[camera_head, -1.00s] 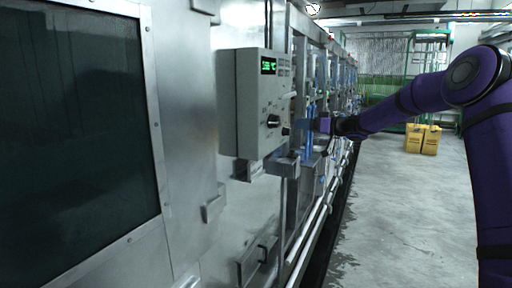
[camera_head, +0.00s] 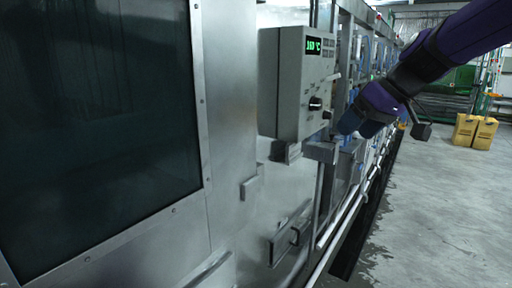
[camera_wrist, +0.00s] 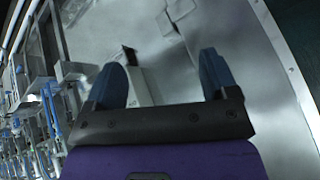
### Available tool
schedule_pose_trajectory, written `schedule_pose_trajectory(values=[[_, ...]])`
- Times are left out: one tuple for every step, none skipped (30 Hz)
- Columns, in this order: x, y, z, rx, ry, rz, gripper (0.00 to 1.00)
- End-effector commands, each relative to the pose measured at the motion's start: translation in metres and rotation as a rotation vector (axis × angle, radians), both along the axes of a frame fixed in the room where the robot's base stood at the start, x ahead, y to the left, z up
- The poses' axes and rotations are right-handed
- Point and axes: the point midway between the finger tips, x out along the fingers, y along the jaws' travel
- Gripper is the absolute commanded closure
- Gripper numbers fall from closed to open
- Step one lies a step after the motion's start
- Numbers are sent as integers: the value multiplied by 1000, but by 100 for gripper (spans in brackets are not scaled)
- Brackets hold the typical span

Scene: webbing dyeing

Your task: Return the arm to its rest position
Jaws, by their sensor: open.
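My purple arm reaches in from the upper right in the head view. My gripper (camera_head: 362,122) hangs just right of the grey control box and looks empty. In the wrist view my gripper (camera_wrist: 165,85) has its two dark blue fingers spread apart with nothing between them. Beyond the fingers lies the bare metal side of the machine. The control box (camera_head: 298,85) has a green lit display, a black knob and several small buttons. From the head view I cannot tell whether the gripper touches the machine behind it.
The steel machine with a dark window (camera_head: 95,130) fills the left. A row of frames and blue parts runs back behind the box. Pipes (camera_head: 345,220) run low along the machine. Yellow boxes (camera_head: 474,131) stand on the floor at right. The grey floor (camera_head: 440,210) is clear.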

Motion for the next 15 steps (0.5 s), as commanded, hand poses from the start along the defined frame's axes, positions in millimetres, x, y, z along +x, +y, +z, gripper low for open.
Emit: schedule_pose_trajectory(values=[[-21,-2,1,-34,8,-29,21],[-32,-5,1,-53,17,-51,21],[-47,-8,0,-77,26,-81,21],[-57,-11,-1,-94,32,-103,21],[-68,-14,-2,-110,37,-127,21],[-82,-19,-3,-131,43,-157,21],[-93,-22,-4,-146,46,-181,21],[-103,-26,-6,-161,49,-205,21],[-117,-31,-8,-178,51,-239,21],[-127,-35,-10,-191,51,-263,21],[-137,-38,-12,-202,51,-287,21],[-150,-44,-15,-216,51,-322,21],[-160,-48,-17,-226,49,-347,21],[-169,-52,-19,-235,46,-370,21],[-180,-58,-23,-245,44,-402,21]])
